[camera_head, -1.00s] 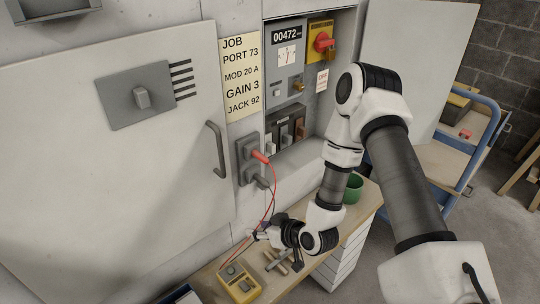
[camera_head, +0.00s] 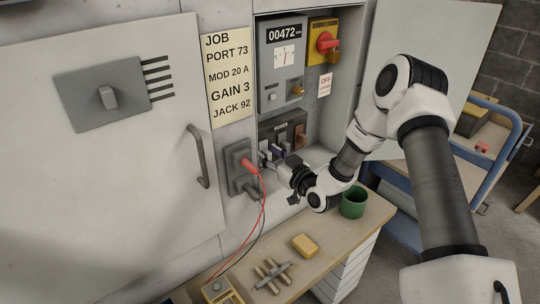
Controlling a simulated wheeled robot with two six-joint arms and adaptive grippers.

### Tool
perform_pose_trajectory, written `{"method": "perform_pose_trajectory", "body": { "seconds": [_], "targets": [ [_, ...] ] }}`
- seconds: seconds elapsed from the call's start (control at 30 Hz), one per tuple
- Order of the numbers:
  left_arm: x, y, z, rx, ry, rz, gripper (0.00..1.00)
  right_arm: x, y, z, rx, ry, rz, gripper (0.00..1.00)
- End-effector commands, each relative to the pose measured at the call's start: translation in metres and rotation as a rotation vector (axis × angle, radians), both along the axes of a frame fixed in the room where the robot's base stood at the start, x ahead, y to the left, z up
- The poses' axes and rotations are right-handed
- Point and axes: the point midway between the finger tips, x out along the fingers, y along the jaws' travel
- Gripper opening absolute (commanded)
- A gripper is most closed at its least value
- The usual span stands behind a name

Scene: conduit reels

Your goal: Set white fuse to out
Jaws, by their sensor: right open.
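The fuse block (camera_head: 290,132) sits low in the open cabinet recess, under the grey meter. A brown fuse (camera_head: 300,133) shows at its right and a dark one in the middle. The white fuse (camera_head: 264,146) is at its left end, small and partly hidden by my gripper. My right gripper (camera_head: 271,160) is open in front of the block's left and lower part. I cannot tell whether its fingers touch the white fuse or surround it. My left gripper is not in view.
A red plug (camera_head: 250,167) with a hanging lead sits in the grey socket (camera_head: 239,160), close left of my gripper.

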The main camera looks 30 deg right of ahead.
Motion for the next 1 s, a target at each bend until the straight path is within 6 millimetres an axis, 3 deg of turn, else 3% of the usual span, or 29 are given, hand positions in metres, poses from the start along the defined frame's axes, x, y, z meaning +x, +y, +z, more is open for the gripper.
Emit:
{"method": "perform_pose_trajectory", "body": {
  "seconds": [0.03, 0.13, 0.33, 0.57, 0.77, 0.8, 0.87, 1.0],
  "targets": [
    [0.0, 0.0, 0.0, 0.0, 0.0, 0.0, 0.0, 0.0, 0.0, 0.0, 0.0, 0.0, 0.0, 0.33],
    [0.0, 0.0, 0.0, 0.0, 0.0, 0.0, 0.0, 0.0, 0.0, 0.0, 0.0, 0.0, 0.0, 0.0],
    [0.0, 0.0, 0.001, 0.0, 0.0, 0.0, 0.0, -0.001, 0.0, 0.0, 0.001, 0.001, -0.001, 0.0],
    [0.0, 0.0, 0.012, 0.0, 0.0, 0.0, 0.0, -0.024, -0.002, 0.001, 0.002, 0.002, -0.001, 0.0],
    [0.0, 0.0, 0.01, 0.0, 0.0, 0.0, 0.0, -0.023, -0.002, 0.0, 0.0, 0.001, 0.0, 0.0],
    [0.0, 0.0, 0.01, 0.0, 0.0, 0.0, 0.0, -0.023, -0.002, 0.0, 0.0, 0.001, 0.0, 0.21],
    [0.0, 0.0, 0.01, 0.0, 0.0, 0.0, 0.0, -0.023, -0.002, 0.0, 0.0, 0.001, 0.0, 0.43],
    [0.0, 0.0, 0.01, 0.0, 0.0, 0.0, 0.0, -0.023, -0.002, 0.0, 0.0, 0.001, 0.0, 0.44]
  ]
}}
